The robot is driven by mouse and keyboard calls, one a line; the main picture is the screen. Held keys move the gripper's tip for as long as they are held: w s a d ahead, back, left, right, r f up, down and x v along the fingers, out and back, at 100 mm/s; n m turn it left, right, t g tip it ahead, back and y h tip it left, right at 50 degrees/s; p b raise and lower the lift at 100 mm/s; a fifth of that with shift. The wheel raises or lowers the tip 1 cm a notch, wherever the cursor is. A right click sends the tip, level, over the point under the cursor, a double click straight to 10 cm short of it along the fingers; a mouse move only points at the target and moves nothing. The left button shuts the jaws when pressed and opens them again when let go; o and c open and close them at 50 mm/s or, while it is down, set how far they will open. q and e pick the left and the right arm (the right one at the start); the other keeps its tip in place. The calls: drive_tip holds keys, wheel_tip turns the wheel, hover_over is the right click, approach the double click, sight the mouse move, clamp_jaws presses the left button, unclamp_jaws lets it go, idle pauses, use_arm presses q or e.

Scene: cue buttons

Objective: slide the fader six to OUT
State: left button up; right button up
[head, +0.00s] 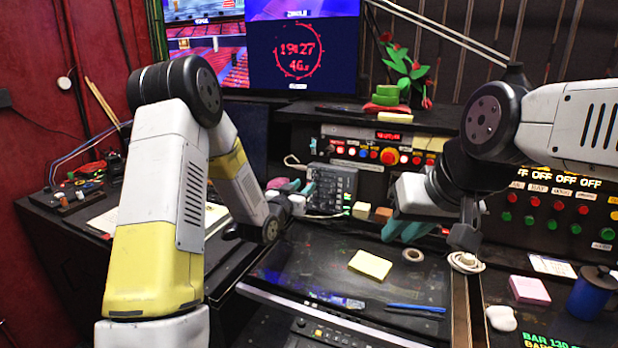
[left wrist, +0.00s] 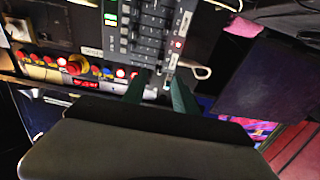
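The dark fader box (head: 333,188) stands on the console in the middle of the head view, with rows of small controls. It also shows at the top of the left wrist view (left wrist: 150,30). I cannot tell fader six from the others or read an OUT mark. My left gripper (head: 292,187) is at the left side of the box; in the left wrist view its two teal fingers (left wrist: 158,92) are apart, with nothing between them, at the box's lower edge. Contact is unclear. My right gripper (head: 402,230) hangs over the console to the right; its finger gap is unclear.
A red button (head: 389,156) and coloured lamps line the panel behind the box. A yellow note pad (head: 370,265), tape roll (head: 413,255) and blue pens (head: 416,309) lie on the dark desk surface in front. A blue mug (head: 592,292) stands at right.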

sight(315, 176)
use_arm(q)
drive_tip(key=x, duration=0.8)
drive_tip(key=shift+d+f, duration=0.1)
drive_tip(key=shift+f, duration=0.05)
clamp_jaws()
idle(1.3)
